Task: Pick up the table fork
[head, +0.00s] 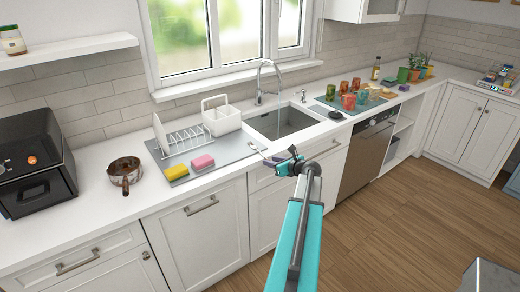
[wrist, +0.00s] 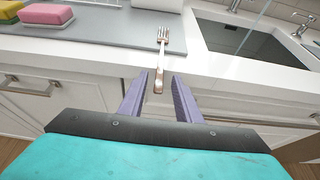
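The table fork (wrist: 162,46) is silver with a brownish handle end. In the head view the fork (head: 257,148) is small, just left of my gripper (head: 274,160). In the wrist view my gripper (wrist: 160,76) is open, its two purple fingers apart. The handle end shows between the fingertips, with a gap on both sides. I cannot tell the height between fingers and fork.
The grey mat (head: 222,154) holds a dish rack (head: 182,142), a yellow sponge (head: 176,172) and a pink sponge (head: 203,162). The sink (head: 281,122) lies right of the fork.

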